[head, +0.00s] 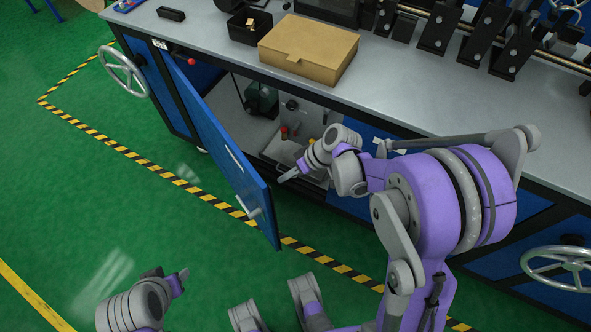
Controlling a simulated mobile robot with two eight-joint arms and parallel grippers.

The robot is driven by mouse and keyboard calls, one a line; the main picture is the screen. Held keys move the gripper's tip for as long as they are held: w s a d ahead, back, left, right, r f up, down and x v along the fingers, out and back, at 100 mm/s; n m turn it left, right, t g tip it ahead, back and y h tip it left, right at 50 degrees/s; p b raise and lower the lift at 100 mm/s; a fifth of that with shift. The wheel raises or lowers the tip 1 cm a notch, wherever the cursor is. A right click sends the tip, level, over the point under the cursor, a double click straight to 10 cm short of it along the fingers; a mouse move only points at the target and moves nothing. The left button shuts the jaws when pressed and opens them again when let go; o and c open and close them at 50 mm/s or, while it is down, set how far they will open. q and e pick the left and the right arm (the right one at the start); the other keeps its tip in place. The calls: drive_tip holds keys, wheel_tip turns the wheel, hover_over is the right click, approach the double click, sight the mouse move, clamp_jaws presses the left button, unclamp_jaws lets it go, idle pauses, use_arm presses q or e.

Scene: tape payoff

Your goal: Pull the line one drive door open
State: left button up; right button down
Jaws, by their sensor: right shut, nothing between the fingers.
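The blue drive door (220,145) stands swung open from the front of the workbench, with its hinge side at the left of the opening. A grey bar handle (243,184) runs along its outer face. My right gripper (289,176) is shut and empty, just right of the door's free edge, in front of the open cabinet (262,135). I see a small gap between its fingertips and the door. My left gripper (180,278) is low at the bottom left, over the green floor, apart from the door. Its finger opening is hard to make out.
The grey bench top (400,88) carries a cardboard box (308,50), a black bin (249,26) and black machine parts on a rail. Handwheels stick out at the left (124,73) and right (558,265). Striped floor tape (150,160) crosses under the door. The floor at left is clear.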

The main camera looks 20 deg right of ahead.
drive_tip(key=shift+s+a+f, duration=0.1)
drive_tip(key=shift+a+f, duration=0.15)
drive_tip(key=shift+a, duration=0.55)
drive_tip(key=shift+a+f, duration=0.2)
drive_tip(key=shift+a, duration=0.65)
drive_tip(key=shift+s+a+f, duration=0.1)
drive_tip(key=shift+a+f, duration=0.15)
drive_tip(key=shift+a, duration=0.55)
drive_tip(key=shift+a, duration=0.1)
